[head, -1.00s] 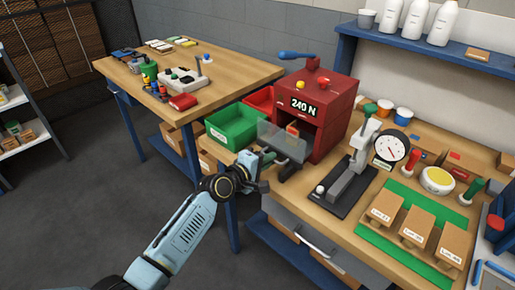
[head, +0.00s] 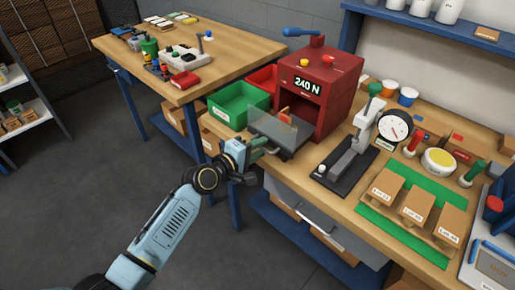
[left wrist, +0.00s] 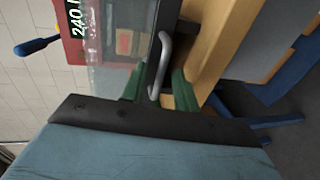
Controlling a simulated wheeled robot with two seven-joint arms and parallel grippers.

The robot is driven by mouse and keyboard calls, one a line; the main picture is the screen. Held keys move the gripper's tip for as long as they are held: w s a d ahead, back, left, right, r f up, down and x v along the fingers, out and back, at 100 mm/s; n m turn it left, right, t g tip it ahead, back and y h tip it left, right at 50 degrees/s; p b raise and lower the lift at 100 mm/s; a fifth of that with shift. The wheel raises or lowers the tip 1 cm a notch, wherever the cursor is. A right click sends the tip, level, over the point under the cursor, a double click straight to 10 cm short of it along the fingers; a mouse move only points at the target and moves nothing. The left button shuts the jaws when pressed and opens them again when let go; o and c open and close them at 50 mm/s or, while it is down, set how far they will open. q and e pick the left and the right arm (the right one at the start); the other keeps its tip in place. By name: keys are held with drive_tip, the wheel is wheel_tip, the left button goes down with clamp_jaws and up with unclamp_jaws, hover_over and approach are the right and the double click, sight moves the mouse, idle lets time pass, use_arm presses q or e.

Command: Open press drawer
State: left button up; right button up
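The red press (head: 325,73) with a "240 N" display stands on the wooden bench. Its drawer, a grey tray with a clear guard (head: 270,127), sticks out of the press's front opening toward the left. The drawer's grey bar handle (left wrist: 166,66) shows in the left wrist view. My left gripper (head: 256,147) is at the drawer's front; in the left wrist view its green fingers (left wrist: 159,88) lie on both sides of the handle and appear shut on it. The exact finger contact is hard to make out. My right gripper is not in view.
A green bin (head: 238,106) and a red bin (head: 263,78) stand left of the press. A gauge stand (head: 350,155) and several cardboard boxes on a green mat (head: 373,222) are to the right. A grey bench drawer (head: 318,222) is below; open floor lies left.

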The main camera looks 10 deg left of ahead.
use_arm(q)
drive_tip(key=p+v, duration=0.1)
drive_tip(key=v, duration=1.2)
drive_tip(key=shift+s, duration=0.2)
drive_tip(key=shift+r, duration=0.1)
drive_tip(key=s+a+f+m+g+y, duration=0.15)
drive_tip(key=s+f, duration=0.25)
drive_tip(key=f, duration=0.6)
drive_tip(key=s+a+f+m+g+y, duration=0.1)
drive_tip(key=s+a+f+g+y, duration=0.15)
drive_tip(key=f, duration=0.75)
drive_tip(key=s+a+f+m+g+y, duration=0.1)
drive_tip(key=s+a+f+m+y, duration=0.2)
drive_tip(key=f, duration=0.7)
drive_tip(key=s+f+m+g, duration=0.2)
drive_tip(key=s+f, duration=0.3)
drive_tip(key=s, duration=0.6)
drive_tip(key=s+a+f+m+g+y, duration=0.1)
drive_tip(key=s+f+m+g, duration=0.1)
drive_tip(key=s+f, duration=0.4)
drive_tip(key=s+f+m+g, duration=0.3)
drive_tip(key=s+f+m, duration=0.1)
drive_tip(key=s, duration=1.1)
drive_tip(key=shift+s+a+f+y, duration=0.3)
drive_tip(key=shift+a+f+y, duration=0.1)
drive_tip(key=shift+f, duration=0.5)
